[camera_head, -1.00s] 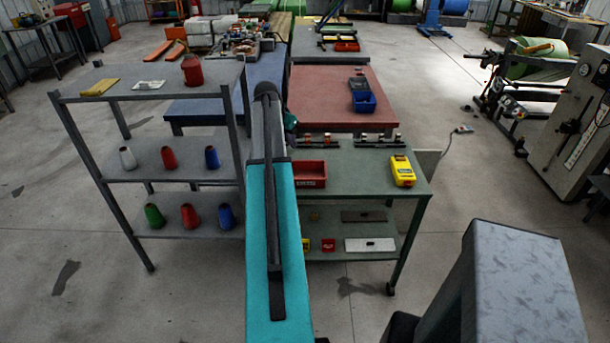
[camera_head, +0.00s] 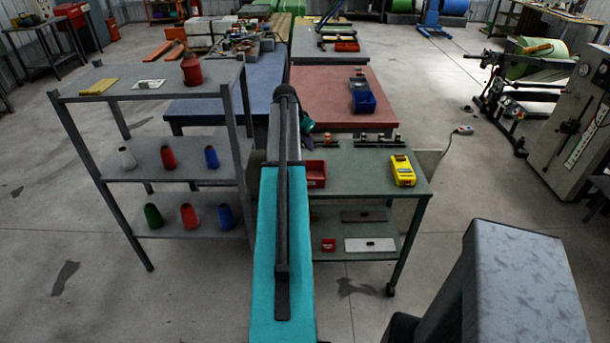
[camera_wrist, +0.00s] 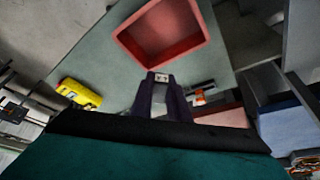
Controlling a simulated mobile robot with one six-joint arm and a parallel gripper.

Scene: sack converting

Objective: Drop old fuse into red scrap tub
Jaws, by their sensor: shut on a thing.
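The red scrap tub (camera_head: 314,174) stands on the green cart top, its left part hidden behind my arm in the head view. In the wrist view the tub (camera_wrist: 133,59) shows its open, empty-looking inside just beyond my fingertips. My gripper (camera_wrist: 161,84) is shut on a small pale piece, the old fuse (camera_wrist: 161,77), of which only the end shows between the dark fingers. The tub and the fuse appear apart; the height between them is hard to tell.
A yellow device (camera_head: 402,170) lies on the right of the green cart top (camera_head: 362,178), which is bare between it and the tub. Fuse-holder rails (camera_head: 365,143) lie along its back edge. A grey shelf (camera_head: 170,175) with coloured cones stands close on the left.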

